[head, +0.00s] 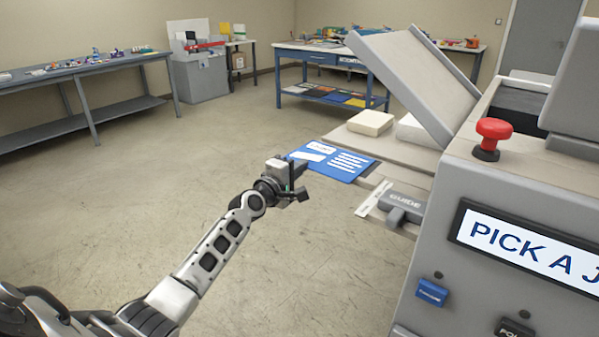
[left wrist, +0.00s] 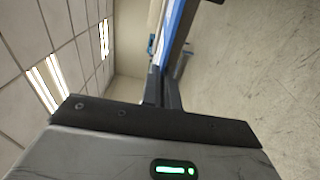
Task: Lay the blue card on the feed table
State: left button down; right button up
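The blue card (head: 342,163), with white print and a white patch, is at the near left edge of the beige feed table (head: 400,169). Its left part sticks out past the table edge. My left gripper (head: 297,181) is at the card's left end and looks shut on it. In the left wrist view the card shows nearly edge-on as a blue strip (left wrist: 175,28) beyond the dark fingers. I cannot tell whether the card touches the table. My right gripper is in neither view.
A grey guide (head: 404,203) sits on the table's near side. A tilted grey cover (head: 415,85) rises over the table, with pale blocks (head: 370,122) behind the card. The machine body with a red button (head: 492,135) stands at right. The floor at left is clear.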

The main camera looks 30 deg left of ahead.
pick_arm(q)
jog(key=shift+f, duration=0.15)
jog(key=c, duration=1.7)
grip_release()
